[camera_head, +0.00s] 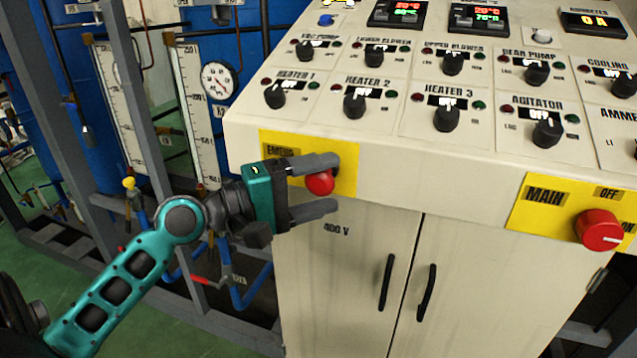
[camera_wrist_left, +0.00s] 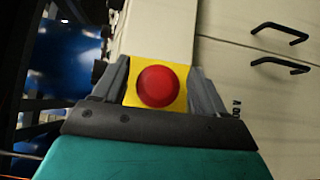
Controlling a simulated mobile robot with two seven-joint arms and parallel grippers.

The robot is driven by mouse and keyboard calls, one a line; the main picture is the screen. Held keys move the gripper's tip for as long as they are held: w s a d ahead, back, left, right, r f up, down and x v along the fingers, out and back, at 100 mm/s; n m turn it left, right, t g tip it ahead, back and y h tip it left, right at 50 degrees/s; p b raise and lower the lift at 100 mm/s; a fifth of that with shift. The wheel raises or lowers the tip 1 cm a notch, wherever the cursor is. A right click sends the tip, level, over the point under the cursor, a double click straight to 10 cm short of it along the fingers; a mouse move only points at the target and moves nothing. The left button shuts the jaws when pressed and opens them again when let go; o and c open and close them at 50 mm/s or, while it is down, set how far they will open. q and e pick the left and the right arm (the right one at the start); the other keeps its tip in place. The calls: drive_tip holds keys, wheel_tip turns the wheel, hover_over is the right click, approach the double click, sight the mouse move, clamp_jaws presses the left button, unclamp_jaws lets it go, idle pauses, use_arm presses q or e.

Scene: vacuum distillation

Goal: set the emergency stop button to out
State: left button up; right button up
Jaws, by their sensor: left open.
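The emergency stop button (camera_head: 320,183) is a round red knob on a yellow plate (camera_head: 347,165) at the left of the cabinet's front edge. It also shows in the left wrist view (camera_wrist_left: 158,86), centred between the fingers. My left gripper (camera_head: 318,184) is open, with one finger above the button and one below it in the head view. In the left wrist view a gap shows between each finger and the red knob, and yellow plate is seen around it. Whether the button is pressed in or out cannot be told. My right gripper is not in view.
The cream control cabinet (camera_head: 440,175) carries rows of black knobs above. A red main switch (camera_head: 600,230) sits on a yellow plate at the right. Cabinet doors with black handles (camera_head: 386,282) are below. Blue tanks (camera_head: 215,60) and grey frames stand at the left.

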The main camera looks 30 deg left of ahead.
use_arm(q)
drive_tip(key=shift+a, duration=0.1)
drive_tip(key=shift+s+a, duration=0.15)
drive_tip(key=shift+s, duration=0.05)
drive_tip(key=b+v, duration=0.3)
drive_tip(key=v, duration=0.9)
drive_tip(key=shift+s, duration=0.2)
